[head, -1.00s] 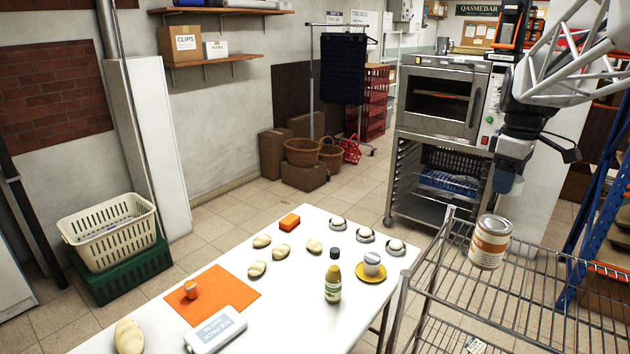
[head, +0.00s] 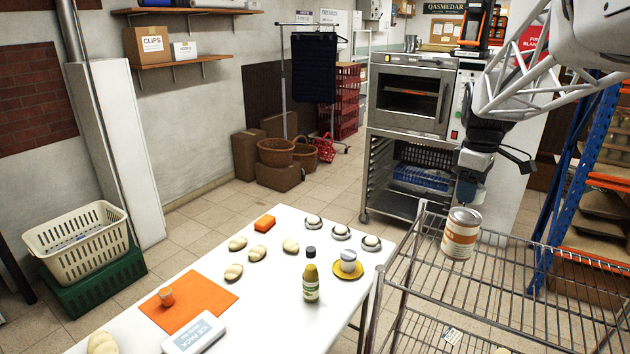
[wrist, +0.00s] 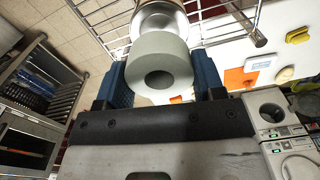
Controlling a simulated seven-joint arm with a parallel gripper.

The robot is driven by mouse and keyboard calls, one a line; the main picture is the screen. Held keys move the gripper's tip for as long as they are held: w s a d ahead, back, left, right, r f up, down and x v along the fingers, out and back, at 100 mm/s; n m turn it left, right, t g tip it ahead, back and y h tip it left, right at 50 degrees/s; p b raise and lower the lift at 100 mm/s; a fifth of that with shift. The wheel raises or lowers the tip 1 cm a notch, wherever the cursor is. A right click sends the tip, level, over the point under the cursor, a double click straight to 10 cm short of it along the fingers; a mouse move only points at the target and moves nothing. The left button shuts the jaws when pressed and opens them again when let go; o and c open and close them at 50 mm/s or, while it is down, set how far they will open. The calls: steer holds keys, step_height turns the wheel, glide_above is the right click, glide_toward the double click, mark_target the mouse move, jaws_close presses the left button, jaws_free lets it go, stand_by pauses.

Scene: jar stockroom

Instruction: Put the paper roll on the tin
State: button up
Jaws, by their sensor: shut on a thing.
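The tin (head: 461,236), white with an orange label, stands upright on the wire rack's upper shelf in the head view. Its pale metal end shows in the wrist view (wrist: 162,20), partly behind the roll. My gripper (head: 471,194) is just above the tin, pointing down. In the wrist view my gripper (wrist: 162,82) is shut on the grey-green paper roll (wrist: 160,50), with a blue finger on each side and the roll's dark hole facing the camera. In the head view I cannot pick the roll out clearly from the fingers. I cannot tell whether roll and tin touch.
The wire rack (head: 395,282) has open bars and a raised rim. An oven (head: 412,95) stands behind.

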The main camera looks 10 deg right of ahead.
mark_target(464, 214)
steer(key=shift+f, duration=0.1)
steer(key=shift+f, duration=1.9)
steer(key=o, duration=0.9)
steer(key=shift+f, duration=0.1)
step_height(464, 214, up, 12)
steer(key=shift+r, duration=0.15)
